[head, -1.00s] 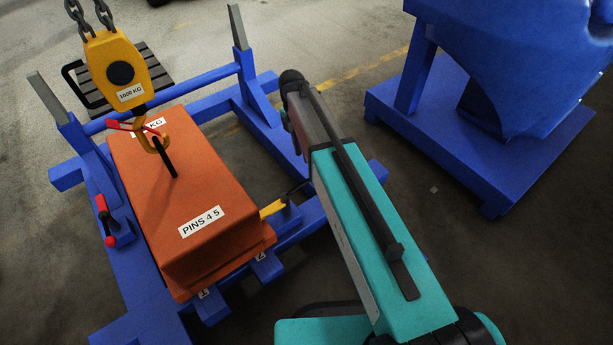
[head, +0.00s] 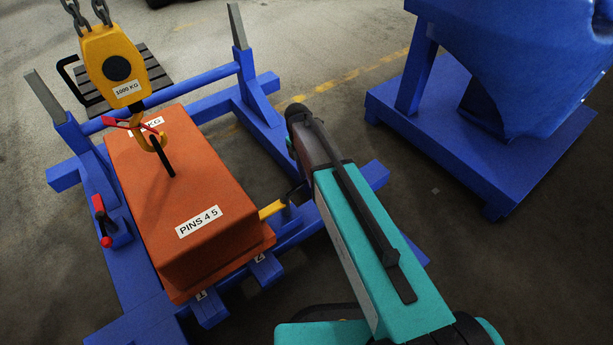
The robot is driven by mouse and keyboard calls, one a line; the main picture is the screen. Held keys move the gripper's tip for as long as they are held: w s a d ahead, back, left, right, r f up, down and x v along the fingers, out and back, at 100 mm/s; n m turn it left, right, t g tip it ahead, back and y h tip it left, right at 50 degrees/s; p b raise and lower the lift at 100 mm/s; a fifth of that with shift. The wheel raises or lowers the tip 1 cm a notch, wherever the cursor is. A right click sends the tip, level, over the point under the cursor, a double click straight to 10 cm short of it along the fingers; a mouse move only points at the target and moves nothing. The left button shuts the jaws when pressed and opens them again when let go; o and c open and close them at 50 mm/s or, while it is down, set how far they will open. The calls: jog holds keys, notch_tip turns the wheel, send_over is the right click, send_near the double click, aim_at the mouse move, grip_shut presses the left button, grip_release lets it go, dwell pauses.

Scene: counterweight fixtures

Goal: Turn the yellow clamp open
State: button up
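The yellow clamp (head: 271,209) shows as a short yellow bar at the right side of the orange counterweight block (head: 188,190). Its inner end lies against or over the block's lower edge, and its outer end meets a blue mount on the blue frame. My teal arm reaches up from the bottom right, just right of the clamp. A dark curved piece shows beside the clamp's outer end; I cannot tell whether it is a finger of my gripper. The fingertips are hidden behind my arm, so I cannot see whether they touch the clamp.
A yellow crane hook block (head: 115,68) on chains hooks onto the block's top. A red-handled clamp (head: 103,219) sits on the frame's left side. The blue frame (head: 112,287) surrounds the block. A large blue machine (head: 480,130) stands at the right, with bare floor between.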

jog(key=shift+c, duration=0.3)
grip_shut()
jog(key=shift+d, duration=0.1)
